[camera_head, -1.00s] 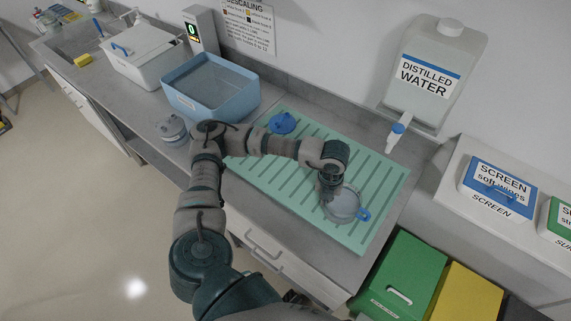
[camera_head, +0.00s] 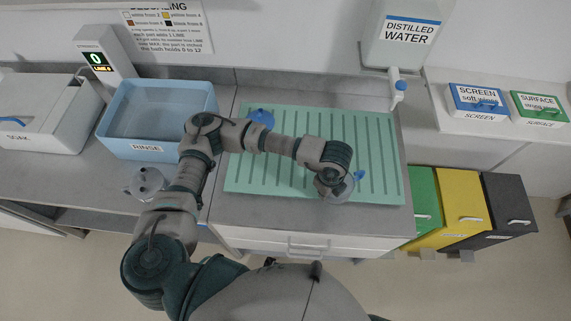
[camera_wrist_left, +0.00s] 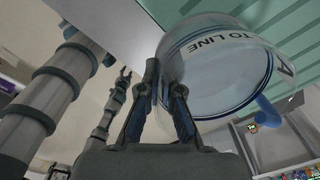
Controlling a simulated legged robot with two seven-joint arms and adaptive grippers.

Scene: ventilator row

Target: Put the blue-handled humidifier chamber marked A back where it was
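The clear humidifier chamber (camera_wrist_left: 215,75) fills the upper middle of the left wrist view, with a "TO LINE" label, a dark letter that looks like A, and a blue handle (camera_wrist_left: 266,112). My left gripper (camera_wrist_left: 166,80) is at its near rim, one finger each side of the wall, and looks shut on it. In the head view the chamber (camera_head: 342,192) shows partly behind my left gripper (camera_head: 328,186), over the front right of the green ribbed mat (camera_head: 385,150). Its height above the mat is unclear. My right gripper (camera_wrist_left: 125,75) is small in the left wrist view; its opening is unclear.
Another blue-topped item (camera_head: 261,117) sits at the mat's back left. A clear chamber (camera_head: 147,183) stands before the blue RINSE tub (camera_head: 155,150). The white SOAK tub (camera_head: 40,115) is further left. A distilled water tank (camera_head: 408,45) hangs behind the mat. Bins (camera_head: 460,205) stand right.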

